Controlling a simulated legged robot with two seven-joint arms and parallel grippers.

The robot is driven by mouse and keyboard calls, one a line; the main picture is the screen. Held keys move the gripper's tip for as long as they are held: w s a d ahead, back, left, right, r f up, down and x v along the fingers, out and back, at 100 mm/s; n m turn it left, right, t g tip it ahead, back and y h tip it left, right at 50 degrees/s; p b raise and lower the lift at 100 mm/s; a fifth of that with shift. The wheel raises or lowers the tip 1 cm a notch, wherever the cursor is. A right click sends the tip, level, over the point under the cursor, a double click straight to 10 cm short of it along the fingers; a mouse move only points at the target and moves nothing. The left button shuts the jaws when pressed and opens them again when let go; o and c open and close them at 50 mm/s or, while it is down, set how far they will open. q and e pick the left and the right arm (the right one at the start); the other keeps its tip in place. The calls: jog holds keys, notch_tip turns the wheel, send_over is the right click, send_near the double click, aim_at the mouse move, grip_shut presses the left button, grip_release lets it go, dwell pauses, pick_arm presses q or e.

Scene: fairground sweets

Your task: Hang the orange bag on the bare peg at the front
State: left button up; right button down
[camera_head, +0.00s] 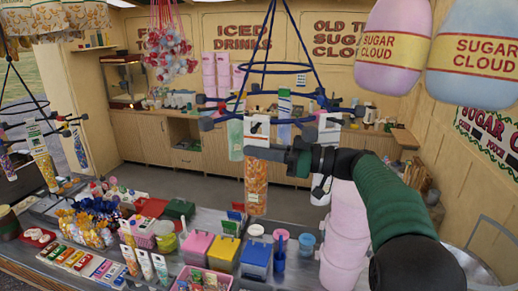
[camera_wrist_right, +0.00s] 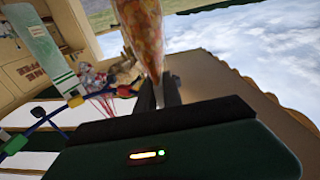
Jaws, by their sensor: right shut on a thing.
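The orange bag (camera_head: 256,188) hangs upright at the front of the blue hanging rack (camera_head: 272,68). My right gripper (camera_head: 275,153) is shut on its upper part. In the right wrist view, the patterned bag (camera_wrist_right: 143,30) narrows to where the fingers (camera_wrist_right: 160,92) pinch it. A white piece with dark print (camera_head: 257,127) shows just above the gripper; I cannot tell whether it belongs to this bag. The front peg is hidden or too small to make out, so I cannot tell whether the bag touches it. My left gripper is not in view.
Other bags hang on the rack, among them a green and white one (camera_head: 284,104) and a white one (camera_head: 329,129). Another rack (camera_head: 24,108) hangs at the left. Large sugar cloud bags (camera_head: 393,48) hang at upper right. Below is a counter crowded with sweets and boxes (camera_head: 225,250).

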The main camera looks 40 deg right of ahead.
jog(key=c, duration=1.4)
grip_release()
jog(key=shift+s, duration=0.2)
jog(key=shift+w+f, duration=0.1)
jog(key=shift+o, duration=1.3)
jog(key=o, duration=0.6)
jog(key=p+v, duration=0.1)
jog(key=v, duration=0.9)
